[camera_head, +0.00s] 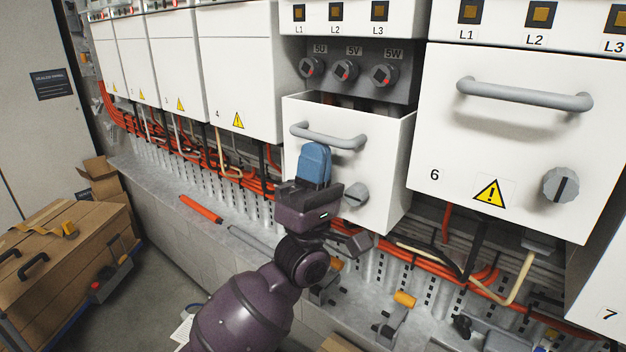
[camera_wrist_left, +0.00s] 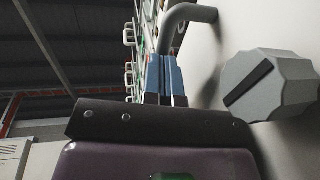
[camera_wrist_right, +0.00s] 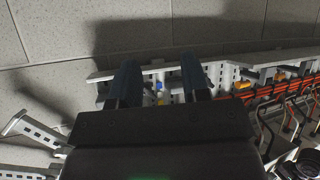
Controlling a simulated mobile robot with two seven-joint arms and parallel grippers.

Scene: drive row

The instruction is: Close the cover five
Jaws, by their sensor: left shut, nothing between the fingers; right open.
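Cover five (camera_head: 386,190) is a white box-like cover between covers four and six in the head view. It stands open, tipped out, with its top edge away from the housing and terminals 5U, 5V and 5W (camera_head: 345,70) bare above it. It has a grey bar handle (camera_head: 335,138) and a grey knob (camera_head: 355,196). My left gripper (camera_head: 314,152) is shut and empty in front of the cover, just below the handle. In the left wrist view its blue fingers (camera_wrist_left: 164,72) are beside the handle (camera_wrist_left: 190,18) and the knob (camera_wrist_left: 268,84). My right gripper (camera_wrist_right: 160,80) is open and empty.
Cover six (camera_head: 520,130) and cover four (camera_head: 240,70) are shut on either side. Orange cables (camera_head: 255,183) run below the covers. A ledge holds an orange-handled tool (camera_head: 200,208) and small parts (camera_head: 404,299). A cardboard box (camera_head: 65,240) stands at left.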

